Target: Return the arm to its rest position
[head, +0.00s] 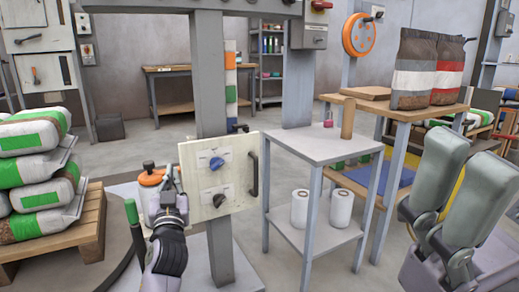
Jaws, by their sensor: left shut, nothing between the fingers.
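My left gripper (172,192) is at the lower left of the head view, with the forearm coming up from the bottom edge. It is shut and empty. I cannot tell whether the gripper touches the container or the panel's edge.
A grey post (211,85) rises behind the panel. A grey table (318,148) with white rolls (341,208) on its lower shelf stands to the right. Stacked sacks (35,190) lie on a pallet at left. A wooden table (405,112) at right bears two sacks (413,70).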

